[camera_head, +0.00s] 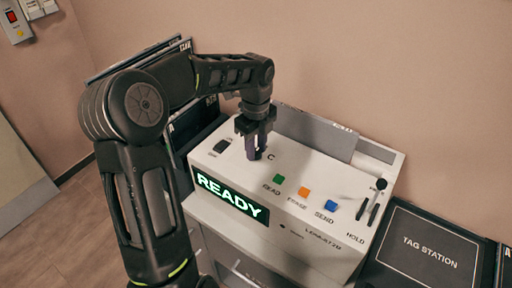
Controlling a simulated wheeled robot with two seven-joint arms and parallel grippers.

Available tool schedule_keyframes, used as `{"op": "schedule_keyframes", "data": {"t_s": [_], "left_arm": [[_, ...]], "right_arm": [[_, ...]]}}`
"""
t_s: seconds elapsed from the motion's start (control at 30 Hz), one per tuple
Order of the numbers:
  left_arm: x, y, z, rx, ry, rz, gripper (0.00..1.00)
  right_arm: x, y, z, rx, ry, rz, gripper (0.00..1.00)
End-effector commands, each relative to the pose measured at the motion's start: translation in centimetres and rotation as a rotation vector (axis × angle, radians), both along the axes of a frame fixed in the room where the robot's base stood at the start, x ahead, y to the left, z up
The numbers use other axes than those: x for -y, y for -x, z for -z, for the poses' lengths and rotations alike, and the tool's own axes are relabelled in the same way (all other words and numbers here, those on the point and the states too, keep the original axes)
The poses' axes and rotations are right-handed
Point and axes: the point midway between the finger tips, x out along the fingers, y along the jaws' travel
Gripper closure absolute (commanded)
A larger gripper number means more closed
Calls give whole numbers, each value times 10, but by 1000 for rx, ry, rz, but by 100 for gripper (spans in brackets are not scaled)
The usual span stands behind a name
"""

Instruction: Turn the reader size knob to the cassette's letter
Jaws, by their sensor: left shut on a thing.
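The white reader (320,212) stands on a cabinet and has a lit panel (230,196) that reads READY. My left gripper (257,150) points down at the back left of the reader's top. Its jaws are shut on the reader size knob, which is mostly hidden between the fingers. A letter C (271,156) is printed just right of the fingers; other letters around the knob are hidden or too small to read. My right gripper is not in view.
Green (279,178), orange (304,192) and blue (331,206) buttons sit right of the knob, labelled READ, ERASE and SEND. A black lever (380,185) stands near HOLD. A dark TAG STATION pad (432,246) lies at right. Dark cassettes stand behind my left arm.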

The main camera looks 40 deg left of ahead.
Motion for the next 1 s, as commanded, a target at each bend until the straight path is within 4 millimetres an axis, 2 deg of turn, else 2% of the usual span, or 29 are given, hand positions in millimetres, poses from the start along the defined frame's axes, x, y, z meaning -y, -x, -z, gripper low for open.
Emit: {"op": "schedule_keyframes", "data": {"t_s": [0.03, 0.27, 0.67, 1.0], "left_arm": [[0, 0, 0, 0, 0, 0, 82], [0, 0, 0, 0, 0, 0, 100], [0, 0, 0, 0, 0, -20, 100], [0, -1, 0, 1, 0, -167, 100]], "right_arm": [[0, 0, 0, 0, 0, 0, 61], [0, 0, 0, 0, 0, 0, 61], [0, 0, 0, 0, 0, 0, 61], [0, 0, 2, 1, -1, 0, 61]]}}
